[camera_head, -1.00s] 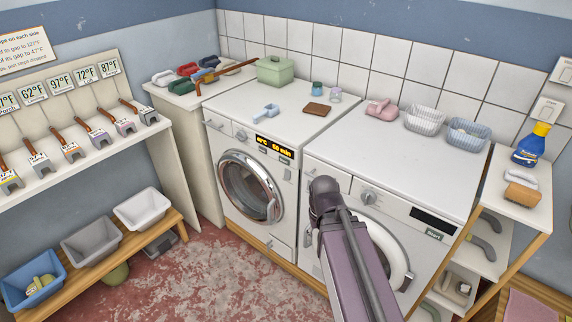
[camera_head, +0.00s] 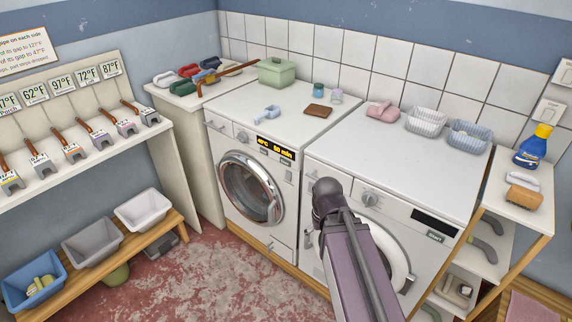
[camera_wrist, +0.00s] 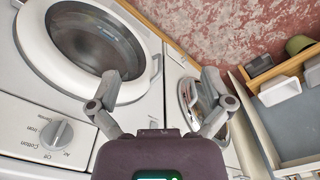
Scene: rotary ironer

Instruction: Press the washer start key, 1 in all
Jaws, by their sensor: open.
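The left front-loading machine (camera_head: 285,215) is white, with a round chrome-rimmed door and a lit yellow display (camera_head: 275,148). Two small keys sit under that display; the right one (camera_head: 285,162) seems to read Start. The right machine (camera_head: 345,172) has a dark display, a dial (camera_head: 370,198) and its own Start key (camera_head: 436,237). In the wrist view my gripper (camera_wrist: 160,103) is open and empty, its fingers spread before the machine fronts. The dial also shows there (camera_wrist: 56,133), with Cotton, Iron and Off marks. In the head view my arm hides the gripper and part of the right machine.
A green box (camera_head: 276,71), a brown block (camera_head: 319,110) and two baskets (camera_head: 426,121) stand on top of the machines. A low bench with tubs (camera_head: 143,209) stands at the left. A narrow shelf (camera_head: 530,205) borders the right. The red floor between is clear.

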